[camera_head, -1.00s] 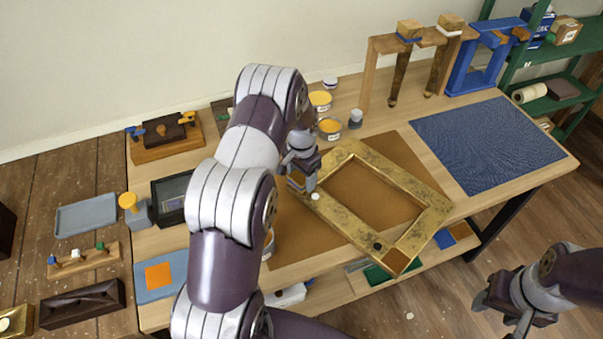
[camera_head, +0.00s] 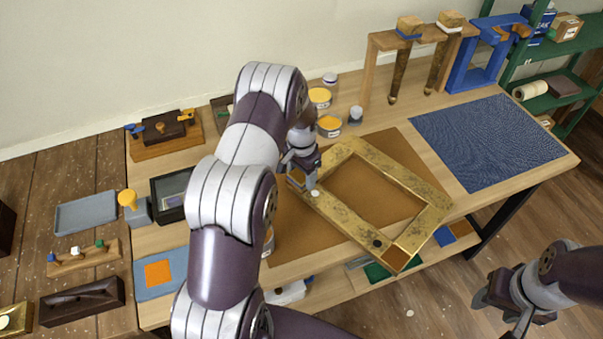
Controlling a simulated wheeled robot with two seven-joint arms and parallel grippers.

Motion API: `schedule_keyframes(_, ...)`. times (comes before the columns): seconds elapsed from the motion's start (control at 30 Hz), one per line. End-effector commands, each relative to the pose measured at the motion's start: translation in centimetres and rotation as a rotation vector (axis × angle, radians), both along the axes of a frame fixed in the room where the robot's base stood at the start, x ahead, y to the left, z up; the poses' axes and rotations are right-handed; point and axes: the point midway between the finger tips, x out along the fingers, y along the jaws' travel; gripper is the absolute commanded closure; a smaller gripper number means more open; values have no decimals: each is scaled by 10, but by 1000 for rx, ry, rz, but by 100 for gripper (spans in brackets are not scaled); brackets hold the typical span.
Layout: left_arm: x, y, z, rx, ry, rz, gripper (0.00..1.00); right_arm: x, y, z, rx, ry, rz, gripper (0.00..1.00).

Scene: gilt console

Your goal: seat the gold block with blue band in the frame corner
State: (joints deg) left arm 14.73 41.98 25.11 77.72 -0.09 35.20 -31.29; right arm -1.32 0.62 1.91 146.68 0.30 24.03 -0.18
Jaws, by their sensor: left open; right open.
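The gilt frame (camera_head: 425,222) lies on a brown mat on the table, tilted to the table's edges. A white dot shows near its left corner and a black dot near its bottom corner, which has a brown inset. My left gripper (camera_head: 302,182) is open and points down at the left corner. A small gold block (camera_head: 296,176) shows there, partly hidden by the fingers; I cannot tell how fully it sits in the corner. A leg topped by a gold block with a blue band (camera_head: 410,27) hangs in the wooden rack. My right gripper (camera_head: 500,306) is open, off the table's front.
A second leg with a white-banded block (camera_head: 450,21) hangs beside the first. Yellow-lidded tins (camera_head: 329,126) and a small jar stand behind the frame. A blue cloth (camera_head: 488,142) covers the right end. A dark box (camera_head: 172,200) stands left of my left arm.

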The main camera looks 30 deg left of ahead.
Motion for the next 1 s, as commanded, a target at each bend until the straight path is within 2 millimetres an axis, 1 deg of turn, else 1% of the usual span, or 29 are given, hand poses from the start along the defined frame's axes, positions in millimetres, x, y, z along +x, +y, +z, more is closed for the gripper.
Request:
schedule_keyframes(0.03, 0, 0, 0, 0, 0, 0, 27, 0, 0, 0, 0, 0, 0, 49)
schedule_keyframes(0.1, 0, 0, 0, 0, 0, 0, 7, 0, 0, 0, 0, 0, 0, 49)
schedule_keyframes(0.37, 0, 0, 0, 0, 0, 0, 7, 0, 0, 0, 0, 0, 0, 49)
schedule_keyframes(0.47, 1, 0, 8, 1, -3, 0, 7, 0, 0, -2, 0, 0, 0, 49)
schedule_keyframes(0.57, 1, 0, 29, 1, -6, 0, 7, 0, 0, -6, 0, 0, 0, 49)
schedule_keyframes(0.7, 1, 0, 68, 2, -7, 0, 7, 0, 0, -12, 0, 0, 0, 49)
schedule_keyframes(0.8, 1, 0, 93, 1, -4, 0, 7, 0, 0, -14, 0, 0, 0, 49)
schedule_keyframes(0.9, 1, 0, 112, 1, -2, 0, 7, 0, 0, -16, 0, 0, 0, 49)
schedule_keyframes(1.0, 1, 0, 123, 0, -2, 0, 7, 0, 0, -16, 0, 0, 0, 49)
